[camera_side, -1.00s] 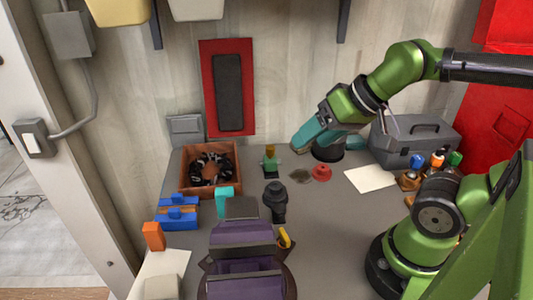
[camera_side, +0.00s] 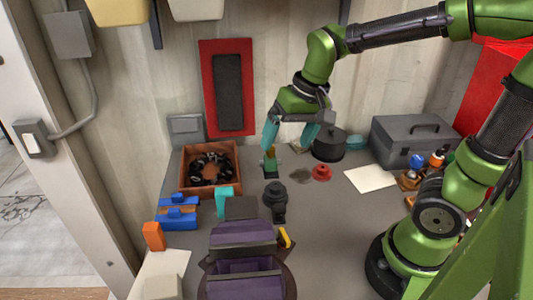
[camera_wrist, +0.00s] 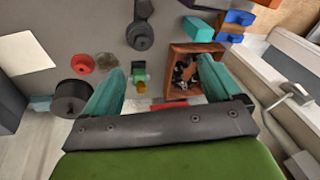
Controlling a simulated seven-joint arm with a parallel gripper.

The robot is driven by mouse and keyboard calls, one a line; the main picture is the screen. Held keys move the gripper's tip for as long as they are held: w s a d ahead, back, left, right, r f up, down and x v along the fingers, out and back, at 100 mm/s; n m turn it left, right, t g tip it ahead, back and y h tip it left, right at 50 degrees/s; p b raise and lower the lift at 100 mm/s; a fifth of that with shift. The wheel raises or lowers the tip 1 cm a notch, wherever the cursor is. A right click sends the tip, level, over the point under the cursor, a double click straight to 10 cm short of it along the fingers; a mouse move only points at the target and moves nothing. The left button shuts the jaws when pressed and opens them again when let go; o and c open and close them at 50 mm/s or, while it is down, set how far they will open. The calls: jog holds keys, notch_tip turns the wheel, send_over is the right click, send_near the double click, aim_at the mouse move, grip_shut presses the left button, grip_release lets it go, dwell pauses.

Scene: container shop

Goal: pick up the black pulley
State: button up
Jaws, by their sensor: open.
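A black stepped round piece, which looks like the pulley (camera_side: 275,194), stands on the grey bench near its middle. It also shows in the wrist view (camera_wrist: 140,36), at the top, with a narrower black part beyond it. My gripper (camera_side: 290,142) is open, its teal fingers pointing down over the back of the bench, behind the black piece and apart from it. In the wrist view my open fingers (camera_wrist: 160,78) reach up from below, with nothing held between them. A second, larger dark round drum (camera_side: 328,148) stands at the back, right of my gripper.
A small green piece with an orange top (camera_side: 270,164) stands close under my left finger. A red knob-like piece (camera_side: 321,173) sits to the right. An orange-brown crate (camera_side: 182,188) with black parts is at left. Purple bins (camera_side: 240,234) stand in front; a grey toolbox (camera_side: 400,150) is at right.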

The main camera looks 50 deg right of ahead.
jog(key=w+d+f+m+g+h, duration=0.1)
jog(key=w+d+f+m+g, duration=0.15)
jog(key=w, duration=0.35)
jog(key=m, duration=0.1)
send_over(276, 184)
jog(key=a, duration=0.1)
jog(key=shift+g, duration=0.35)
notch_tip(276, 184, down, 11)
jog(key=shift+r, duration=0.1)
jog(key=f, duration=0.5)
jog(key=shift+s+d+f, duration=0.1)
jog(key=shift+s+d, duration=0.05)
jog(key=shift+d, duration=0.1)
